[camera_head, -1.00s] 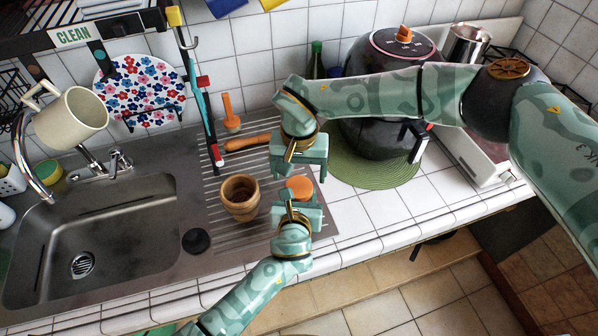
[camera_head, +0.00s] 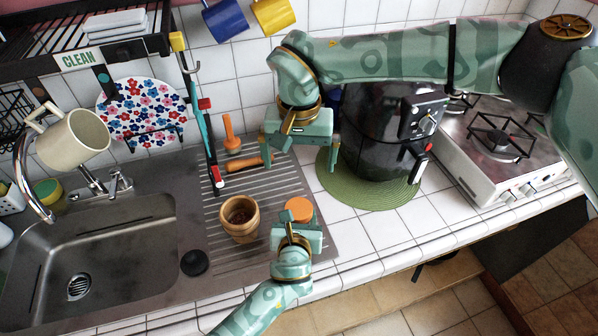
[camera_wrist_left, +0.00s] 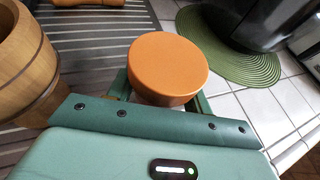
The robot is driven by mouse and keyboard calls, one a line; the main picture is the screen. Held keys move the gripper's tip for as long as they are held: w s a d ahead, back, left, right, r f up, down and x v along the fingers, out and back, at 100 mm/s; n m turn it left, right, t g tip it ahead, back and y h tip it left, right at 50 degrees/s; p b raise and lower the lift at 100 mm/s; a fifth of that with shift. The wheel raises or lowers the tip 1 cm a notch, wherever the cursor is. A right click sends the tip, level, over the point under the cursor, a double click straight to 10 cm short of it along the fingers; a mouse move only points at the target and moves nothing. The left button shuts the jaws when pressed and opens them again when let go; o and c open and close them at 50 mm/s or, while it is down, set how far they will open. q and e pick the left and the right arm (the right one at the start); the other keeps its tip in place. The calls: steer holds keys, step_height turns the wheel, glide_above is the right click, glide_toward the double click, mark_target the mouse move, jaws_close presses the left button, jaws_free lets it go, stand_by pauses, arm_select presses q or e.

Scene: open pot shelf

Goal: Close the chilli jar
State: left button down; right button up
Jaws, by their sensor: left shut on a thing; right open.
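A wooden jar (camera_head: 240,226), which I take to be the chilli jar, stands upright and uncovered on the ribbed drainboard, with dark reddish contents inside. It also shows at the left edge of the wrist view (camera_wrist_left: 18,62). My left gripper (camera_head: 298,222) is to the right of the jar, shut on a round orange lid (camera_head: 298,207). In the wrist view the lid (camera_wrist_left: 166,64) sits between the fingers, apart from the jar. My right gripper (camera_head: 300,148) is open and empty, farther back above the drainboard.
The sink (camera_head: 90,255) lies left of the jar. A dark cooker (camera_head: 378,145) on a green mat (camera_head: 370,195) and a stove (camera_head: 510,150) stand to the right. The front white tiles are clear.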

steer(key=shift+r, duration=0.45)
arm_select(q)
steer(key=c, duration=0.5)
jaws_free()
steer(key=shift+s+r, duration=0.25)
steer(key=shift+s, duration=0.25)
steer(key=shift+p+v, duration=1.6)
steer(key=shift+v, duration=6.05)
arm_select(e)
steer(key=shift+s+r, duration=0.1)
steer(key=shift+r, duration=1.65)
arm_select(q)
steer(key=shift+f, duration=0.1)
